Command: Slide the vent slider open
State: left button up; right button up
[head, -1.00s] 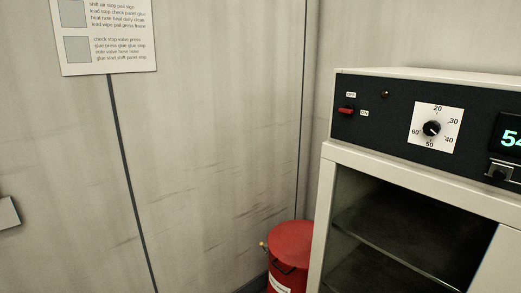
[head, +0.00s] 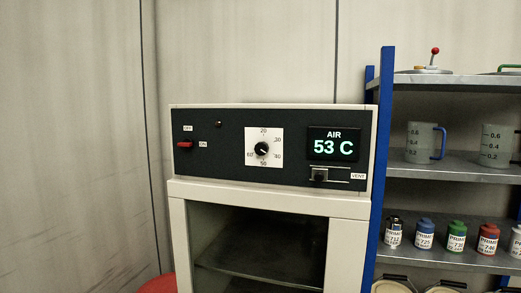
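The vent slider (head: 319,175) is a small dark knob in a pale horizontal slot, below the display on the oven's dark control panel (head: 220,160). The knob sits at the left end of the slot, and the label VENT (head: 358,176) is at its right. The display (head: 333,146) reads AIR 53 C. A round dial (head: 262,149) and a red switch (head: 185,144) are farther left on the panel. Neither of my grippers is in the head view.
A blue-framed shelf rack (head: 375,200) stands close at the right, with measuring jugs (head: 421,143) and several small cans. A red drum (head: 158,284) is at the lower left.

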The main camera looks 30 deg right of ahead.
aim_at(319, 175)
jog(key=z, duration=1.45)
